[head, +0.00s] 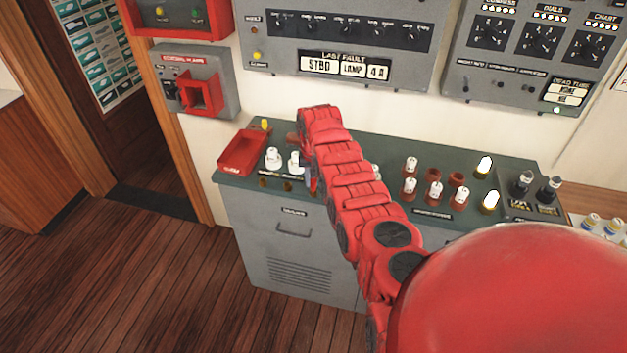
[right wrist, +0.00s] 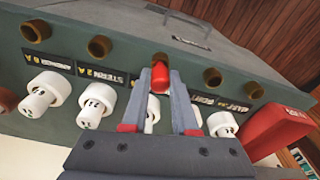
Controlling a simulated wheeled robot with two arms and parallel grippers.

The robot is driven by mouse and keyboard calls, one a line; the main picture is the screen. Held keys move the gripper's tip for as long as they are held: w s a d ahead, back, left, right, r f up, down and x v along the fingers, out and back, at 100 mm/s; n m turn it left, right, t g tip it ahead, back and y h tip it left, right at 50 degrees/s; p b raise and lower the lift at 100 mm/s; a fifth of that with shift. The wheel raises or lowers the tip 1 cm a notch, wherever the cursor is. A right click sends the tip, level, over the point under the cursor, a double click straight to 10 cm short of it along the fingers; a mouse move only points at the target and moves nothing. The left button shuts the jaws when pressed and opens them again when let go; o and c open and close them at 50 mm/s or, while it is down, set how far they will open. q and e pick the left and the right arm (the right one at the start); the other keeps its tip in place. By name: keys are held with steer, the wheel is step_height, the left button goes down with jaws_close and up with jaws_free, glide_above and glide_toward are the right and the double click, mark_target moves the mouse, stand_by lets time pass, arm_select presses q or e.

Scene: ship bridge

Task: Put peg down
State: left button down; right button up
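The red peg (right wrist: 160,78) shows between the fingertips of my right gripper (right wrist: 160,88) in the right wrist view. The fingertips lie close against both sides of it. The peg is at the middle hole of a row of brown holes (right wrist: 100,46) in the dark green bench top; I cannot tell how deep it sits. In the head view the peg (head: 314,186) shows as a small red spot beside my right arm, which hides most of the right gripper (head: 309,178). My left gripper is not in view.
White fuse holders (right wrist: 42,92) with labels stand close to the holes. A red tray (head: 243,152) sits at the bench's left end. More red and white fuses (head: 434,190) and lamps stand right of my arm. Control panels (head: 345,30) hang behind. The floor at left is clear.

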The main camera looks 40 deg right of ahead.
steer(key=o, duration=0.4)
